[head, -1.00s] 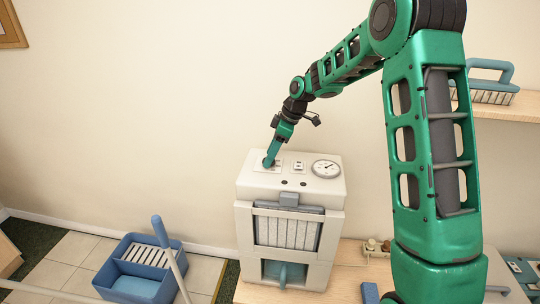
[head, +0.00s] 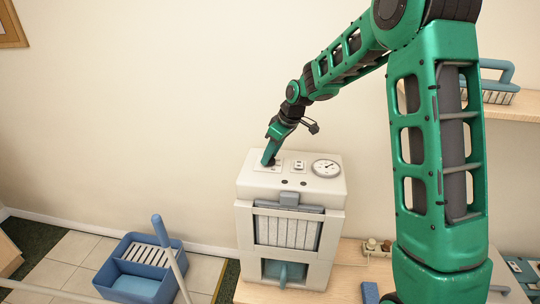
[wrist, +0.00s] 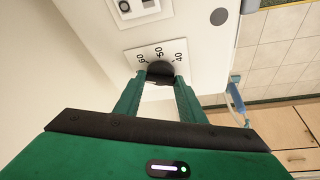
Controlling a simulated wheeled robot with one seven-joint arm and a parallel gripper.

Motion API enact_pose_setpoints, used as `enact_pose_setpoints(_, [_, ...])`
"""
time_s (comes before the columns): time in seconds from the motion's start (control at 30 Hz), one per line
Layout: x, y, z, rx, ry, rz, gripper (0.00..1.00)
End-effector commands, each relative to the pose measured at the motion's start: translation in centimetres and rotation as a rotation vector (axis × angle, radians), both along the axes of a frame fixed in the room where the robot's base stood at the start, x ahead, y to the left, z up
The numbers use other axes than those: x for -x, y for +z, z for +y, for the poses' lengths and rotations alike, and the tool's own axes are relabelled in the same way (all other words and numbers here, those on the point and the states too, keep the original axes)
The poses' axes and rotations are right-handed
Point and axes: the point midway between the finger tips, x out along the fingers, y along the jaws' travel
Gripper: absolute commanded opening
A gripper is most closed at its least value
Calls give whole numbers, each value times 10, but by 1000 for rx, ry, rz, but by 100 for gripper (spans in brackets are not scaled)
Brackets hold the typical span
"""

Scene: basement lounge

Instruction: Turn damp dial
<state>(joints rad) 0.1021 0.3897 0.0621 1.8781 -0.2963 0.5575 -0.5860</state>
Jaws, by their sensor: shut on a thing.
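The damp dial (wrist: 158,70) is a dark round knob on a white plate marked 60, 50 and 40, on top of a white dehumidifier-like machine (head: 244,215). The 50 mark stands straight above the knob in the wrist view. My gripper (wrist: 160,78) is shut on the dial, with one green finger on each side of it. In the head view my gripper (head: 268,160) reaches down onto the left part of the machine's top and hides most of the dial. The dial's pointer cannot be made out.
A round gauge (head: 326,168) and a small switch plate (head: 299,165) sit on the machine's top, right of the dial. A blue mop bucket (head: 120,262) stands on the floor at left. A shelf with a brush (head: 497,95) is at right.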

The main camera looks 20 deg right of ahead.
Motion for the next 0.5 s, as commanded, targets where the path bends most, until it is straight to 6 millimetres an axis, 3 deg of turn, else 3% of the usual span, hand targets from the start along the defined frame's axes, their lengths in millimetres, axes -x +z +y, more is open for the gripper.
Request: enact_pose_setpoints(0.5, [-1,2,1,1,-381,-7,14])
